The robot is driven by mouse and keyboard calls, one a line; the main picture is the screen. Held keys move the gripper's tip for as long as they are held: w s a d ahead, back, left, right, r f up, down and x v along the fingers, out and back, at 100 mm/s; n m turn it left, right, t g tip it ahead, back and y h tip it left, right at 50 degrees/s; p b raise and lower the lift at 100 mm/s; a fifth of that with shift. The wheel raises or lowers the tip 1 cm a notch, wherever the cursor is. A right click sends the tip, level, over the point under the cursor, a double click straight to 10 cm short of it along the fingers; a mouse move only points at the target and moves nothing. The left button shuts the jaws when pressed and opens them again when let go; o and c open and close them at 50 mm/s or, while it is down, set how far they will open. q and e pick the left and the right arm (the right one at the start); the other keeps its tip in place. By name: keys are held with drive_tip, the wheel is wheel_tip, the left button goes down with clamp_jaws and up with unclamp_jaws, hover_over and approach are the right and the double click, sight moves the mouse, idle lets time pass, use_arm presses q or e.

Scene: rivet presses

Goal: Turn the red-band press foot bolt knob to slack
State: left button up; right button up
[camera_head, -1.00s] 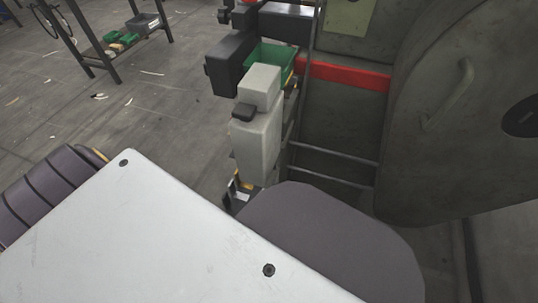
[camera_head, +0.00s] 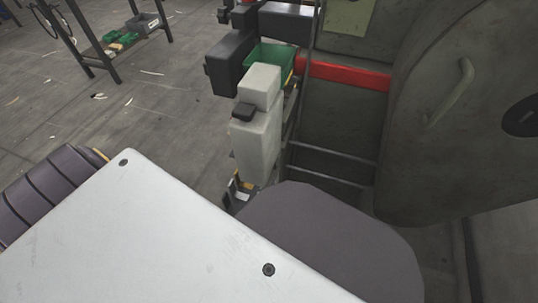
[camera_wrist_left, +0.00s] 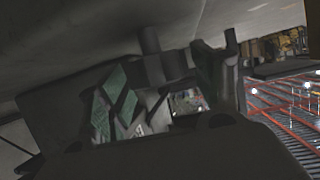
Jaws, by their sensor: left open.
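The press with the red band (camera_head: 345,73) stands at the right of the head view. My left gripper (camera_head: 237,190) shows only in part there, low beside the press, behind my pale arm and body parts. In the left wrist view my left gripper (camera_wrist_left: 160,78) is open, its green-padded fingers spread apart. A dark post with a wider block, perhaps the foot bolt knob (camera_wrist_left: 152,50), stands under a grey surface, between or just beyond the fingers. I cannot tell whether they touch it. No knob shows clearly in the head view. My right gripper is not in view.
A green bin (camera_head: 268,57) sits beside the press. A dark rack with small bins (camera_head: 130,42) stands at the far left. Scraps lie on the grey floor (camera_head: 130,115). A curved grey press housing with a handle (camera_head: 452,92) fills the right.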

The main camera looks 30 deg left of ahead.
sight(269, 194)
use_arm(q)
drive_tip(key=shift+r, duration=0.1)
drive_tip(key=shift+r, duration=4.7)
drive_tip(key=shift+s, duration=0.1)
